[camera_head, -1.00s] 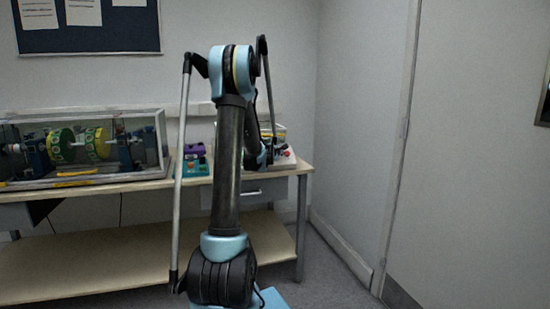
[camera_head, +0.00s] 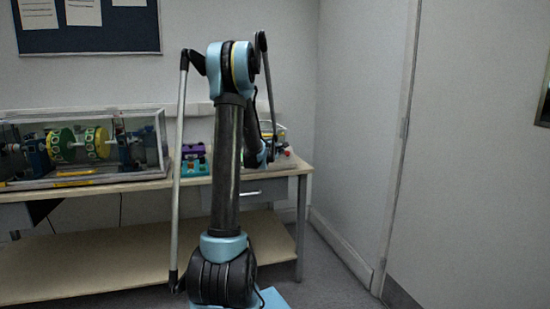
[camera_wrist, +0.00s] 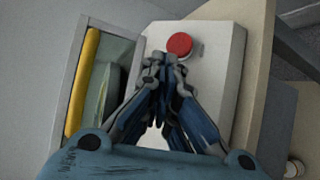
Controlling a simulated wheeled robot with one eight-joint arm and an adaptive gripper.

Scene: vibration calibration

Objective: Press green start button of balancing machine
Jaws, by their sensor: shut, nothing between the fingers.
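A pale control box (camera_wrist: 225,62) of the machine fills the middle of the wrist view, with a round red button (camera_wrist: 180,44) on top. My gripper (camera_wrist: 163,76) is shut and empty. Its fingertips appear over the box just below the red button in the picture; I cannot tell whether they touch it. No green button is seen; the fingers cover part of the box top. A clear-sided case with a yellow bar (camera_wrist: 84,82) stands left of the box. In the head view the red button (camera_head: 287,153) shows at the bench's right end, and my arm hides the gripper.
The bench (camera_head: 140,184) has a lower shelf (camera_head: 120,262). A large clear enclosure with green and yellow discs (camera_head: 78,144) stands on its left. A purple and teal device (camera_head: 194,160) sits mid-bench. Wall and door are at right, with open floor before them.

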